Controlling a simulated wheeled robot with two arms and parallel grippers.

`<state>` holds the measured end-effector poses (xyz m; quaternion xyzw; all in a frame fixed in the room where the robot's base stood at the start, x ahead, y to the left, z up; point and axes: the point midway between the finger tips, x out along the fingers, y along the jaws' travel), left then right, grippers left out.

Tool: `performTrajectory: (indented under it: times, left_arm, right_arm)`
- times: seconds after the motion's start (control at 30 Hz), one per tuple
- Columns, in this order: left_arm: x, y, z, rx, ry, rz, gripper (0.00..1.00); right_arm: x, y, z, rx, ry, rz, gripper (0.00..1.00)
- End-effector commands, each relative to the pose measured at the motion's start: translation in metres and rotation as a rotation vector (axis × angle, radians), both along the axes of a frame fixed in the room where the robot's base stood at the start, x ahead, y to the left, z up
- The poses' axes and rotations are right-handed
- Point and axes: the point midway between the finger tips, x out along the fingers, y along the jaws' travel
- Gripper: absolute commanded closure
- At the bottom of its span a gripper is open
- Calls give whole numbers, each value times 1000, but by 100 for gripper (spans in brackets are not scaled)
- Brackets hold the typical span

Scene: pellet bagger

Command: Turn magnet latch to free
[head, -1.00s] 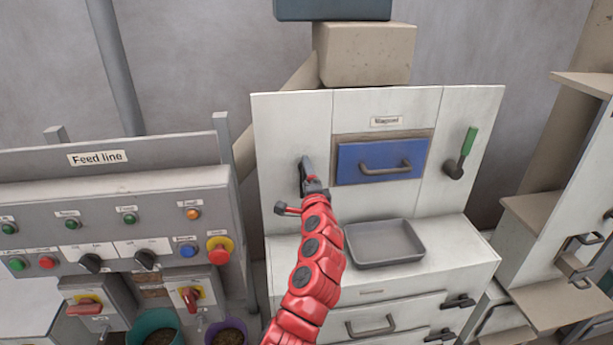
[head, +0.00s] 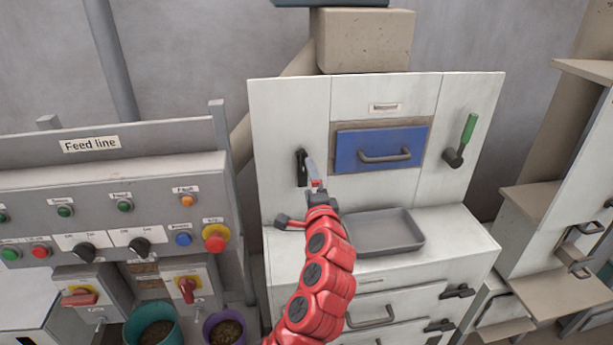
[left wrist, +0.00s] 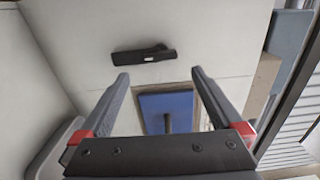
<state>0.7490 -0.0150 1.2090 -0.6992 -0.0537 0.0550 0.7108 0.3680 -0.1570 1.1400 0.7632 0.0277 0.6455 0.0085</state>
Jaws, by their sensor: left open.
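A black latch (head: 301,168) is on the white left panel of the cabinet, left of the blue drawer (head: 352,151) under a small label that seems to read "Magnet". In the left wrist view the latch (left wrist: 143,54) is a black bar with a small light mark. My left gripper (head: 313,170) is close beside the latch in the head view, partly overlapping its right side. In the left wrist view the gripper (left wrist: 160,76) is open and empty, with the latch beyond its fingertips and not between them. I cannot tell whether they touch. My right gripper is out of view.
A green-handled lever (head: 468,130) is on the right panel. A grey tray (head: 420,244) sits on the ledge below the blue drawer. A feed line panel (head: 120,170) with buttons and knobs stands left. Open shelves (head: 545,208) stand right.

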Motion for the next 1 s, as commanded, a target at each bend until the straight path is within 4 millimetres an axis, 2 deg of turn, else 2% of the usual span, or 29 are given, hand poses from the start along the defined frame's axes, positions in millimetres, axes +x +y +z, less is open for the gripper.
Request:
performTrajectory:
  times: [0.03,0.3,0.5,0.7,1.0]
  left_arm:
    - [-10,-3,-2,0,-4,-5,0]
    - [-62,-11,-2,1,-4,-4,0]
    - [-85,-14,1,-1,-4,-3,0]
    - [-90,-14,0,0,0,0,0]
    - [-86,-16,-3,-2,-9,-21,0]
  right_arm:
    - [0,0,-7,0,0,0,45]
    - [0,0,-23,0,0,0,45]
    - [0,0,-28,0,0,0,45]
    - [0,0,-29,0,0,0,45]
    - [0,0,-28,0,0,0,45]
